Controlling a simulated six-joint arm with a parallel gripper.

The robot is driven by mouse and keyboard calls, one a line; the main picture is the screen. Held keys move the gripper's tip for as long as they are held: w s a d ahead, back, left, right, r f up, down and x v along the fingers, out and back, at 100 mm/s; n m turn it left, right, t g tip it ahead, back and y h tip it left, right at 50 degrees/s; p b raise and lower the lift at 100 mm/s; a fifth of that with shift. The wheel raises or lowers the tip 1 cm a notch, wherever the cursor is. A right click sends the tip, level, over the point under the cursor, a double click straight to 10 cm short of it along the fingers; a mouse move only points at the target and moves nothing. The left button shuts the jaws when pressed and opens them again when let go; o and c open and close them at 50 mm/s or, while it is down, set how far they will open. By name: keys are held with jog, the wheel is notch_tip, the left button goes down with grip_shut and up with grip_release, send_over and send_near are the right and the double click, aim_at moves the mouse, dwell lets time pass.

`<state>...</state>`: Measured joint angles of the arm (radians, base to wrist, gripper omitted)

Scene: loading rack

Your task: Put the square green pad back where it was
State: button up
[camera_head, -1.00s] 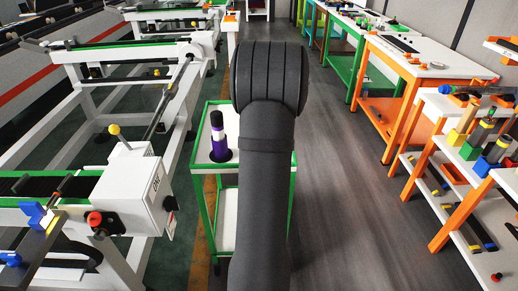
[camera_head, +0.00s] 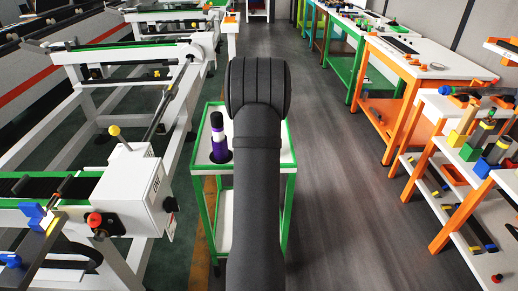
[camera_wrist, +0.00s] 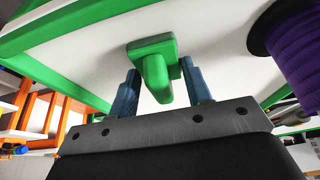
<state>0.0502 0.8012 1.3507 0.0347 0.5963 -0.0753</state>
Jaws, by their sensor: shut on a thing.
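The square green pad (camera_wrist: 142,49) shows in the wrist view with a rounded green grip sticking out from it. My gripper (camera_wrist: 161,78) has its two blue fingers on either side of this grip and is shut on it. The pad lies against or very close to the white top of the green-edged cart (camera_wrist: 75,60); I cannot tell whether it touches. In the head view my arm hides the gripper and the pad. The cart (camera_head: 290,135) stands in the middle of that view.
A purple, white and black cylinder (camera_head: 218,138) stands on the cart's left side; its purple ribbed part (camera_wrist: 292,45) is near my gripper. A white conveyor frame (camera_head: 140,190) is at left. Orange-legged shelves (camera_head: 455,185) with coloured blocks are at right. The floor between is clear.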

jog(key=o, duration=1)
jog(key=shift+f, duration=0.1)
jog(key=v, duration=1.2)
jog(key=x, duration=1.1)
jog(key=shift+w+f, duration=0.1)
jog(key=shift+f, duration=0.2)
jog(key=shift+w, duration=0.15)
jog(key=shift+r, duration=1.45)
